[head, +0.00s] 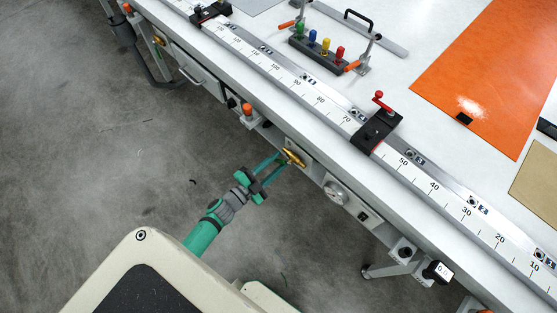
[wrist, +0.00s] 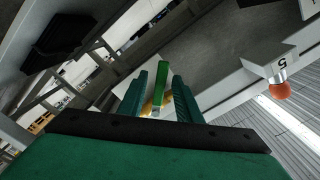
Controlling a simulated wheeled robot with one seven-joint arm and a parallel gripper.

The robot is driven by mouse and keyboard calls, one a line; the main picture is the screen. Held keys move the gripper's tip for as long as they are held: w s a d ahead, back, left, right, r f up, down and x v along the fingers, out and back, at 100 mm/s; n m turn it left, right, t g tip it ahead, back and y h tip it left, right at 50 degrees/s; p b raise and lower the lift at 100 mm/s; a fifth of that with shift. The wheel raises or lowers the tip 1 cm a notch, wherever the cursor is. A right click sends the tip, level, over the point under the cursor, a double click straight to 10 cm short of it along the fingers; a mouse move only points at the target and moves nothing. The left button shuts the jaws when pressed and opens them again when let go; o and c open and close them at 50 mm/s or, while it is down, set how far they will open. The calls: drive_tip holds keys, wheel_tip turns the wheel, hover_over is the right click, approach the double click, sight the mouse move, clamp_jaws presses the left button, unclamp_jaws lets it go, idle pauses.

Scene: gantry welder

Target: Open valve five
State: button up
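Valve five appears as a brass valve (head: 292,157) on the front side of the long bench, below its ruler edge. In the wrist view a bright green lever (wrist: 162,88) shows with brass-yellow (wrist: 147,106) behind it. My gripper (head: 278,162) reaches the valve from the front left. In the wrist view its two dark green fingers (wrist: 158,92) stand apart on either side of the lever. Contact with the lever cannot be told. An orange knob (wrist: 280,90) sits by a block marked 5 (wrist: 282,66) at the right of the wrist view.
A round gauge (head: 336,192) sits right of the valve. An orange-topped knob (head: 247,109) is up and left of it. The bench (head: 340,105) carries a ruler, a red-handled stop (head: 377,128) and an orange sheet (head: 480,75). The grey floor (head: 110,160) at left is clear.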

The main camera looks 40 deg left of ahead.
drive_tip(key=s+a, duration=0.2)
drive_tip(key=s, duration=0.7)
drive_tip(key=shift+s, duration=0.2)
drive_tip(key=c, duration=0.5)
drive_tip(key=shift+w+d+m, duration=0.1)
drive_tip(key=shift+d+m, duration=0.05)
drive_tip(key=shift+m, duration=0.15)
clamp_jaws()
drive_tip(key=w+d+m+g+h, duration=0.1)
drive_tip(key=w+m+g, duration=0.1)
drive_tip(key=m, duration=0.8)
drive_tip(key=w+f+m+g+h, duration=0.1)
drive_tip(key=w+m+h, duration=0.1)
drive_tip(key=w+m, duration=0.3)
drive_tip(key=shift+w+d+f+m+g, duration=0.3)
drive_tip(key=shift+d+m+g, duration=0.1)
drive_tip(key=shift+m, duration=2)
